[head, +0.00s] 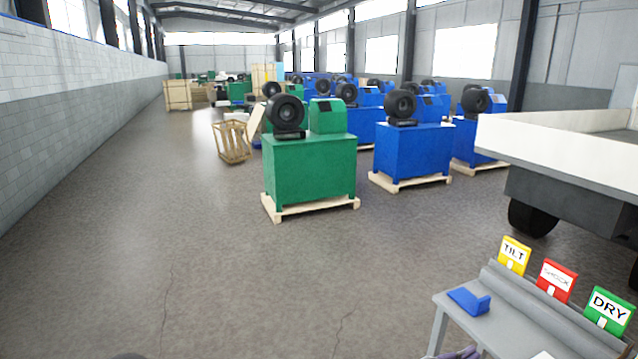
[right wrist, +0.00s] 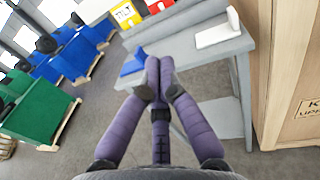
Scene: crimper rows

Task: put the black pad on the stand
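I see no black pad in either view. A small blue L-shaped piece (head: 470,301) lies on the left end of a grey bench (head: 503,326); it also shows in the right wrist view (right wrist: 132,66). A white L-shaped piece (right wrist: 218,33) sits farther along the bench. I cannot tell which piece is the stand. My right gripper (right wrist: 159,78) has purple fingers whose tips meet, with nothing visible between them. In the right wrist view, its tips overlap the bench's front edge, beside the blue piece. Only a bit of it shows in the head view (head: 458,354). My left gripper is out of view.
Yellow TILT (head: 514,255), red (head: 557,280) and green DRY (head: 609,310) signs stand along the bench's back. A wooden crate (right wrist: 290,75) is right of the bench. Green (head: 309,168) and blue (head: 412,150) machines stand ahead. The floor at left is clear.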

